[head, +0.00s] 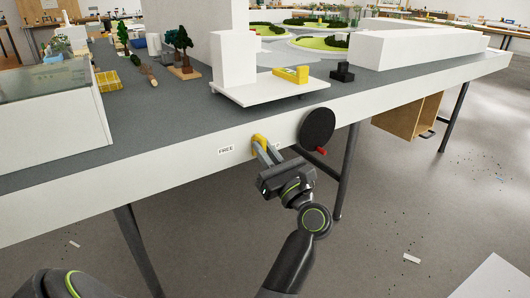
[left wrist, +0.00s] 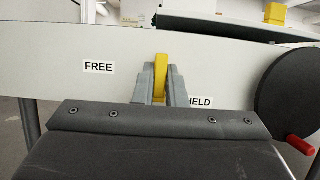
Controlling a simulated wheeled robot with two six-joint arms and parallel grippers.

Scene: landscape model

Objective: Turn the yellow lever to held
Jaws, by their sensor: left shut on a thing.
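The yellow lever (head: 258,139) is on the white front edge of the model table. In the left wrist view the lever (left wrist: 161,72) stands about upright between the FREE label (left wrist: 98,67) and the HELD label (left wrist: 202,103). My left gripper (head: 265,149) is shut on the lever, with a grey finger on each side of it; it also shows in the left wrist view (left wrist: 160,85). The fingers hide the lever's lower part and some of the HELD label. The FREE label also shows in the head view (head: 226,150). My right gripper is not in view.
A black round disc (head: 317,127) with a red handle (head: 321,151) is on the same edge, right of the lever. White blocks, small trees and a yellow piece (head: 290,75) stand on the table (head: 150,130). A wooden box (head: 408,117) hangs under its right part.

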